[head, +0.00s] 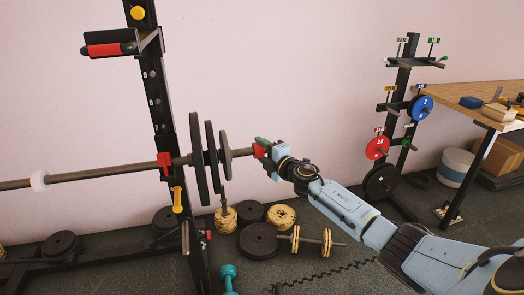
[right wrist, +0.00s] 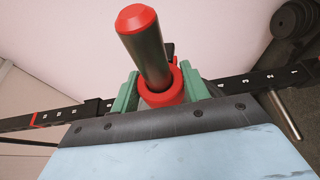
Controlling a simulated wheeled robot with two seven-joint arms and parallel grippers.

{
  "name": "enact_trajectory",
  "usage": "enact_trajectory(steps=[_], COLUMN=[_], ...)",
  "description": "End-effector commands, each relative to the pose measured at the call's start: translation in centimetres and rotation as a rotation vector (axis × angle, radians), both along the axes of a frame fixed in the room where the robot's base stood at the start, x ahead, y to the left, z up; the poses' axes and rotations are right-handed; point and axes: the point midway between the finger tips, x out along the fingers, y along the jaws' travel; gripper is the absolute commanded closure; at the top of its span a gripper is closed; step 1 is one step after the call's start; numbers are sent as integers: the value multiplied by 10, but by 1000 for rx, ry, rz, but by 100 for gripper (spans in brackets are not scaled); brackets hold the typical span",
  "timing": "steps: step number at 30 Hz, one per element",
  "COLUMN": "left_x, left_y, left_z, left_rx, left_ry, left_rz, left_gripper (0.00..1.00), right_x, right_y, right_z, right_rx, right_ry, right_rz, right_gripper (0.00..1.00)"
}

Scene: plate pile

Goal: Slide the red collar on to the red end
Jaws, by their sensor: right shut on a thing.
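The barbell (head: 90,173) lies across the rack with three dark plates (head: 198,160) on its right side. Its red end (right wrist: 136,18) shows in the right wrist view, past a dark stretch of sleeve (right wrist: 152,58). The red collar (right wrist: 163,92) is around the sleeve, some way in from the red end. It also shows in the head view (head: 259,150), to the right of the plates and apart from them. My right gripper (head: 264,149) is shut on the collar; its green fingers (right wrist: 162,90) flank it. My left gripper is not in view.
The black rack upright (head: 158,105) stands left of the plates. Loose plates (head: 258,242) and dumbbells (head: 228,278) lie on the floor below. A plate tree (head: 395,130) and a wooden bench (head: 470,100) stand at the right.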

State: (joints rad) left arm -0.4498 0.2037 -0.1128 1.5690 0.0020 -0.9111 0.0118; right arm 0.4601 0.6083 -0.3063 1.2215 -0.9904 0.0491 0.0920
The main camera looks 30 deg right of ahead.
Motion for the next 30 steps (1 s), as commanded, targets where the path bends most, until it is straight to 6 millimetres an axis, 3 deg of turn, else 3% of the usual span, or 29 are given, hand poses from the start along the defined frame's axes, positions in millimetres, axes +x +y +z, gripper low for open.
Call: enact_trajectory(steps=[30], left_x=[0], left_y=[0], left_z=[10], left_rx=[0], left_ry=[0], left_rz=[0], left_gripper=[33], right_x=[12], right_y=[36], right_z=[1], right_rx=[0], right_ry=[0], right_rz=[0], right_gripper=[79])
